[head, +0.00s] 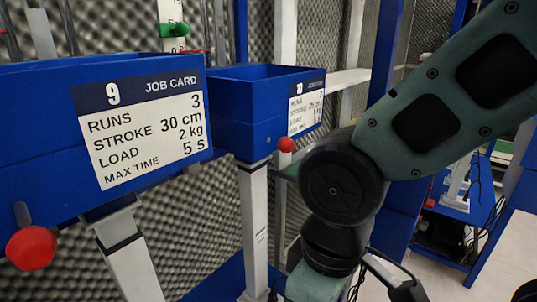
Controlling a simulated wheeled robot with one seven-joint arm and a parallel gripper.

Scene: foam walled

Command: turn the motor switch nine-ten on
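I cannot make out a motor switch marked nine-ten in the head view. A blue box with job card 9 (140,128) is at the left, and a smaller blue box with job card 10 (305,108) is right of it. A red ball knob (31,248) sits on a short stem under box 9. Another red ball (286,145) is at the lower edge of box 10. My arm crosses the right side and bends down to the bottom edge; my gripper is out of the frame.
Pale posts (256,225) stand under the boxes, with grey foam wall (195,235) behind. A scale with a green knob (174,30) is at the top left. Blue framing (383,50) stands behind my arm.

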